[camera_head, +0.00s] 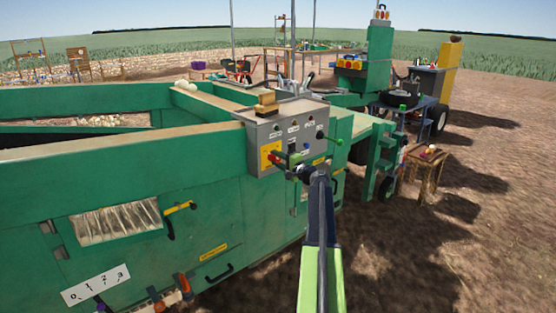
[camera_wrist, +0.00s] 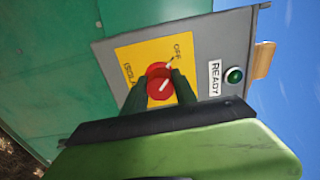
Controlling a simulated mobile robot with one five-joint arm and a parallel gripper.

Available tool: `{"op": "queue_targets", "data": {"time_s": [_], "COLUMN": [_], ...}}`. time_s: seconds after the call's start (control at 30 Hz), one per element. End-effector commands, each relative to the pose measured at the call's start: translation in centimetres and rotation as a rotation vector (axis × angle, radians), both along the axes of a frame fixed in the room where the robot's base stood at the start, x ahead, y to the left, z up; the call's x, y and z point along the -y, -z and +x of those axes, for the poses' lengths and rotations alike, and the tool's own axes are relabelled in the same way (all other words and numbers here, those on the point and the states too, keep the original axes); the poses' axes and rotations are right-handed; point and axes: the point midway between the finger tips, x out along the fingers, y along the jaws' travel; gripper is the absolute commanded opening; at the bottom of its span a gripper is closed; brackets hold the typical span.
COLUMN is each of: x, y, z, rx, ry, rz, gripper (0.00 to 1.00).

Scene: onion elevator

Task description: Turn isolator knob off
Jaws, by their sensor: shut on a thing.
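The isolator knob (camera_wrist: 158,82) is a red round knob with a white line, on a yellow plate (camera_wrist: 133,55) with an OFF label. The knob's white line is slanted, with one end toward the upper right, roughly toward the OFF label. The plate is on the grey control box (camera_head: 262,130), at the middle of the head view. My gripper (camera_wrist: 160,88) is shut on the knob, with one dark finger on each side of it. In the head view my gripper (camera_head: 293,166) is at the box's front face and hides part of it.
A green READY lamp (camera_wrist: 234,76) is beside the yellow plate. The green machine wall (camera_head: 120,190) runs to the left. Bare soil (camera_head: 440,250) is open at the right.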

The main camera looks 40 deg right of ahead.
Motion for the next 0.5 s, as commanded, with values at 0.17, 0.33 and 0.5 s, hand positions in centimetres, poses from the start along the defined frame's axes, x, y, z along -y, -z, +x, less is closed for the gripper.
{"op": "queue_targets", "data": {"time_s": [0.17,0.33,0.5], "x": [0.02,0.02,0.03], "y": [0.09,0.09,0.06], "z": [-0.12,-0.12,-0.08], "rx": [-0.003,-0.002,-0.001], "ry": [0.000,0.000,0.000], "rz": [-0.004,-0.003,-0.002], "gripper": [0.00,0.44,0.55]}}
